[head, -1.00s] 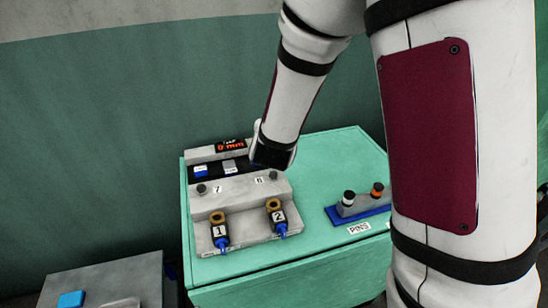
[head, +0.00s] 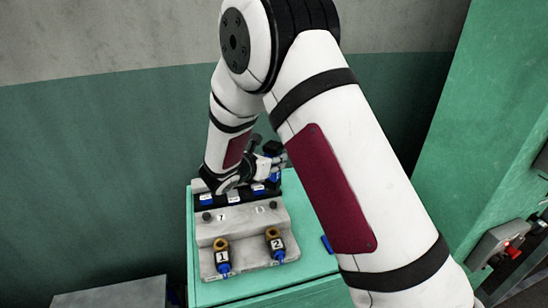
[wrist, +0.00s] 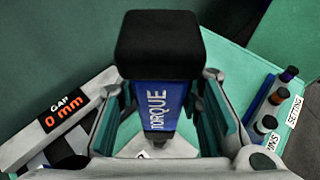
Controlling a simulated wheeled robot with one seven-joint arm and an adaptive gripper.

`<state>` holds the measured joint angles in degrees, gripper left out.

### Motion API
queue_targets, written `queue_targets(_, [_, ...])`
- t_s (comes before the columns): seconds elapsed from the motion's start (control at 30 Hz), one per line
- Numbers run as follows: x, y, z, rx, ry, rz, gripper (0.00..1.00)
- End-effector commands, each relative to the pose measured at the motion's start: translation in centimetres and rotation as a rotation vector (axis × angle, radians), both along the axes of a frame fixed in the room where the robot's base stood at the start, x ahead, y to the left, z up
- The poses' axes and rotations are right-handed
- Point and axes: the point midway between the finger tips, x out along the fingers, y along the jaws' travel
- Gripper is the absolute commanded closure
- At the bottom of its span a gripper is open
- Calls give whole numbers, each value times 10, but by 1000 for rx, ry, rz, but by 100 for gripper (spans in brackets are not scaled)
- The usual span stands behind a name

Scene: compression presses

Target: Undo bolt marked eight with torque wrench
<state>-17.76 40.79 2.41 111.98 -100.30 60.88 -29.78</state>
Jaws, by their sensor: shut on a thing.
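My gripper (wrist: 160,112) is shut on the torque wrench (wrist: 158,92), a blue tool marked TORQUE with a black block at its near end. In the head view my gripper (head: 262,167) holds the wrench (head: 273,179) above the back right of the grey press fixture (head: 239,233). The bolt marked eight (head: 273,205) is a small dark bolt at the right of the fixture's upper step, beside its small white label. The bolt marked seven (head: 207,217) is at the left. In the wrist view the wrench hides what lies directly below it.
Two pieces marked 1 (head: 222,257) and 2 (head: 276,245) stand at the fixture's front. The gap display (wrist: 62,116) reads 0 mm. A rack with several pins (wrist: 268,112) is on the green table (wrist: 230,60). A grey box (head: 110,293) is at front left.

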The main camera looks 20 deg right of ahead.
Motion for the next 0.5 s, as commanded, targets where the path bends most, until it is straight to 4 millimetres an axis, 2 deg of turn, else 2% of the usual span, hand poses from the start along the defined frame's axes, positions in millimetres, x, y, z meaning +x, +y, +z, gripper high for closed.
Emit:
queue_targets(0.3, [1,1,2,-2,-5,2,100])
queue_targets(0.5, [1,0,-7,-2,-3,2,100])
